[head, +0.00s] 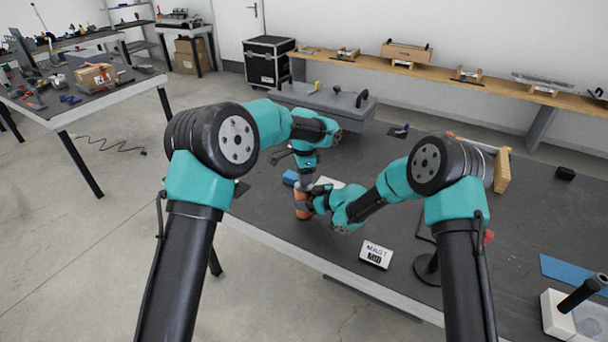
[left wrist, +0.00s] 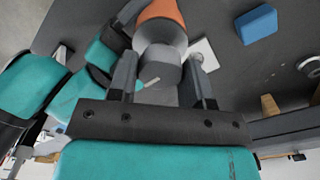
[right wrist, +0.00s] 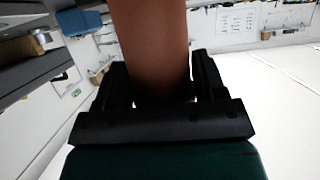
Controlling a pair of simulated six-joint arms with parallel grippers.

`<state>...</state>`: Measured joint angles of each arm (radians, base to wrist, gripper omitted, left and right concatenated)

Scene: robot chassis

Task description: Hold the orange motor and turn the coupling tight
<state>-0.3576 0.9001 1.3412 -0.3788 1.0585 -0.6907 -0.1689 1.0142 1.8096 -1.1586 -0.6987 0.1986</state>
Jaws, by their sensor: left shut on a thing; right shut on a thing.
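The orange motor (head: 301,208) stands upright near the front edge of the dark table. My right gripper (head: 318,202) is shut on its orange body from the right; the body (right wrist: 150,45) fills the space between the jaws in the right wrist view. My left gripper (head: 304,180) comes down from above and is shut on the grey coupling (left wrist: 158,68) on top of the motor. In the left wrist view the orange motor (left wrist: 162,14) shows beyond the coupling. The coupling's lower edge is partly hidden in the head view.
A grey case (head: 320,105) sits at the back. The table's front edge is close to the motor.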

